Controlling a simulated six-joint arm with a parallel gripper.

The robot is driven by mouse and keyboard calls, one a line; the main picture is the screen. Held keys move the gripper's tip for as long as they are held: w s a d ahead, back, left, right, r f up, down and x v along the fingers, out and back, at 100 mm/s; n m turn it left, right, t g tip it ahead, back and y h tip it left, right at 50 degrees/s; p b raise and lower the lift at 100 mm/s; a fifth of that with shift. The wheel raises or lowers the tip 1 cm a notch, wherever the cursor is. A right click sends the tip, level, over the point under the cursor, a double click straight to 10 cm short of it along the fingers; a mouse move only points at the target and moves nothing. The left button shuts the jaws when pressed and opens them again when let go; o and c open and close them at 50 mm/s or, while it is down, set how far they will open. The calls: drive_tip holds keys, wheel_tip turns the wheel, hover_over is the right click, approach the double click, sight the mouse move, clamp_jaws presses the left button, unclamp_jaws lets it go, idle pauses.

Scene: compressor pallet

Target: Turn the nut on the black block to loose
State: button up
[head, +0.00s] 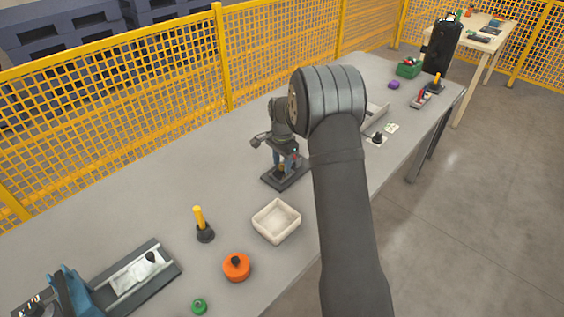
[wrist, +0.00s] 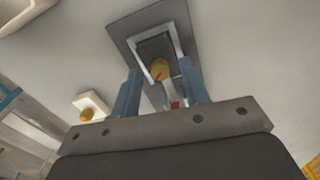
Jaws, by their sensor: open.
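The black block (wrist: 153,48) stands on a dark base plate (wrist: 122,28) in the wrist view, with light metal strips along its sides. A round brass-yellow nut (wrist: 159,69) with a red mark shows at its near end. My gripper (wrist: 160,76) is open, its two blue fingers on either side of the nut with visible gaps. Whether the fingertips are level with the nut I cannot tell. In the head view my gripper (head: 286,160) points down over the base plate (head: 283,178), and the arm hides part of this area.
A white tray (head: 276,222) stands close in front of the plate. A yellow-handled peg (head: 202,222), an orange round part (head: 236,267) and a green ring (head: 199,306) are nearer. A grey tray lies behind my arm. The table's back left is clear, up to the yellow fence (head: 150,90).

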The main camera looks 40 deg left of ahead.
clamp_jaws()
drive_tip(key=shift+n, duration=3)
unclamp_jaws()
